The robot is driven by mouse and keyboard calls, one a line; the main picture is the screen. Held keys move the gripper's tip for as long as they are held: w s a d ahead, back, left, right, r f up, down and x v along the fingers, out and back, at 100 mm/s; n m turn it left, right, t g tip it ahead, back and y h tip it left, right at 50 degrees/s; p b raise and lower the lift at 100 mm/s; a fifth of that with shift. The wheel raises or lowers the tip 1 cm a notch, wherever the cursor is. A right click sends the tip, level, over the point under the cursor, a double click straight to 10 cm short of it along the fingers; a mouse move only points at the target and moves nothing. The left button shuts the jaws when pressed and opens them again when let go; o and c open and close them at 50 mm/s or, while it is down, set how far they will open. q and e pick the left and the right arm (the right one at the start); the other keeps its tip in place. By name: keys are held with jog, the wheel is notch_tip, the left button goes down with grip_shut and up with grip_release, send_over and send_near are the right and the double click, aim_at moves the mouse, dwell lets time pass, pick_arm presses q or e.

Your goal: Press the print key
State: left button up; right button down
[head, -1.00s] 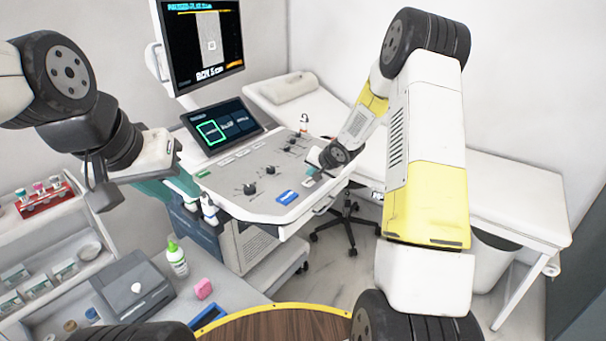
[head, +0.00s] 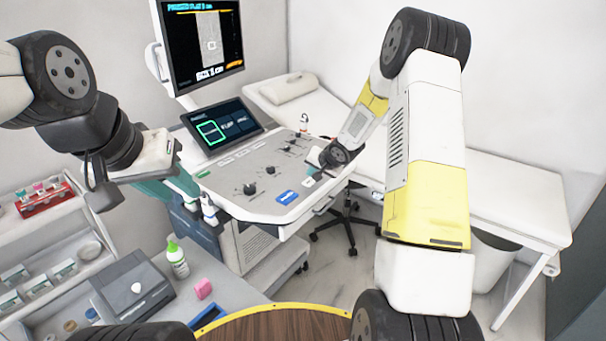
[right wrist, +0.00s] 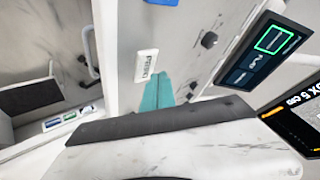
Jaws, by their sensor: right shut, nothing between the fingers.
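The print key (right wrist: 146,66) is a white key with dark lettering on the grey ultrasound console (head: 235,188). In the head view the white key (head: 308,181) sits near the console's front right edge, beside a blue key. My right gripper (right wrist: 160,82) has teal fingers, closed together and empty. In the right wrist view their tips are beside the print key; I cannot tell whether they touch the console. My left gripper (head: 168,190), also teal, is left of the console, away from the key. Its fingertips are partly hidden, so its opening is unclear.
The blue key (head: 287,197) is left of the print key. Knobs (head: 250,188) stand up from the panel. A touchscreen (head: 222,126) and a monitor (head: 203,45) rise behind it. An examination bed (head: 500,190) is at the right, a side counter with a bottle (head: 177,258) at the left.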

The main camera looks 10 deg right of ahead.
aim_at(312, 182)
jog(key=shift+f, duration=0.15)
jog(key=shift+f, duration=0.3)
jog(key=shift+f, duration=0.4)
dwell(1.1)
jog(key=shift+r, duration=3.35)
